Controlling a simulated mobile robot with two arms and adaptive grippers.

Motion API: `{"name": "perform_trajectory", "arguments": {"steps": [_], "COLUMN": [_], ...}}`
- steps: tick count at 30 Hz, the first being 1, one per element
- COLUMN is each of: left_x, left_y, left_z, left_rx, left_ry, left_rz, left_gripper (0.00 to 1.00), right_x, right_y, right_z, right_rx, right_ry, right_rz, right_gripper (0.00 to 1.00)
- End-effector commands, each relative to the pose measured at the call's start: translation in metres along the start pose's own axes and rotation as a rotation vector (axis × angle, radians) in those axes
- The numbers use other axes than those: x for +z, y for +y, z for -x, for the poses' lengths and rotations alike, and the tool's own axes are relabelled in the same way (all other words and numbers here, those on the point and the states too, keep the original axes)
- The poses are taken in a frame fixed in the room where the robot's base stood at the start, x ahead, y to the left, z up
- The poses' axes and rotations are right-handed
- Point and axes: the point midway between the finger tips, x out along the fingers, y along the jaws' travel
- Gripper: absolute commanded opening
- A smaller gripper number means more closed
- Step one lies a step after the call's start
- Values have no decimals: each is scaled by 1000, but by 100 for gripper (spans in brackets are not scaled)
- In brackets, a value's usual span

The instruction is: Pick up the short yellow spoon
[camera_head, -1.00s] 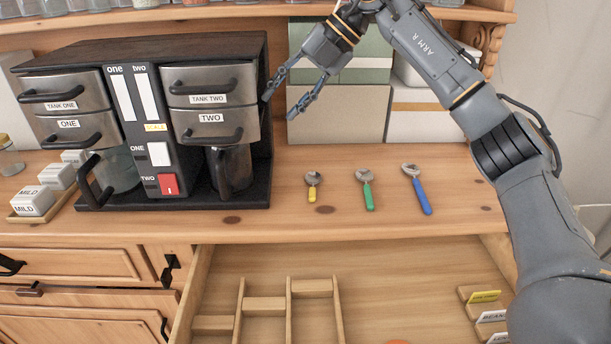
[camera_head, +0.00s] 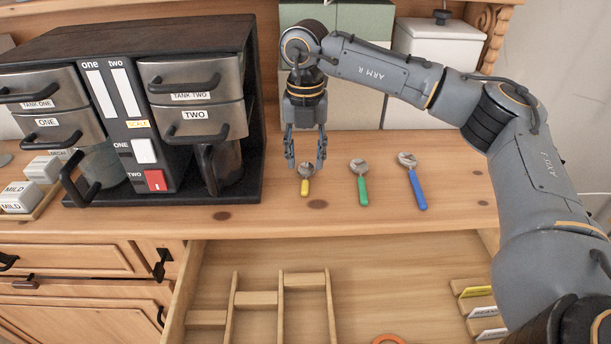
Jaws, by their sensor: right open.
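The short yellow spoon (camera_head: 304,188) lies on the wooden dresser top, its yellow handle toward me and its metal bowl toward the back. My right gripper (camera_head: 306,164) points down over the spoon's bowl end, with its two fingers apart and nothing held between them. The fingers partly frame the bowl in this view; I cannot tell their exact height above it. A green-handled spoon (camera_head: 361,184) and a longer blue-handled spoon (camera_head: 414,186) lie to the right. My left gripper is not in view.
A dark double coffee machine (camera_head: 255,150) stands left of the spoons. Boxes (camera_head: 360,110) stand behind the gripper. An open drawer (camera_head: 400,262) with wooden dividers (camera_head: 281,300) is below the front edge. Small labelled blocks (camera_head: 22,196) sit at the far left.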

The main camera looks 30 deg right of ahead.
Motion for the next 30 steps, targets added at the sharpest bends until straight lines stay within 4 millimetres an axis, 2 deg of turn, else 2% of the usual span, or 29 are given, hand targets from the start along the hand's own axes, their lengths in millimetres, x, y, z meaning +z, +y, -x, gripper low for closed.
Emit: {"name": "perform_trajectory", "arguments": {"steps": [6, 10, 19, 25, 30], "left_x": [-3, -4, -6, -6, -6], "left_y": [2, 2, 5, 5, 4], "left_z": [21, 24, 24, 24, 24], "left_rx": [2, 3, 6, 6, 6], "left_ry": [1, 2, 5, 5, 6], "left_rz": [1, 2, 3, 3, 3], "left_gripper": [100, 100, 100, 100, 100], "right_x": [-2, -1, -1, -1, -1], "right_y": [-1, 0, 0, 0, 0], "right_z": [-26, -44, -51, -51, -51], "right_rx": [-4, -1, 1, 1, 1], "right_ry": [3, 3, 1, 1, 1], "right_rz": [1, 0, 1, 1, 1], "right_gripper": [42, 42, 42, 1, 0]}}
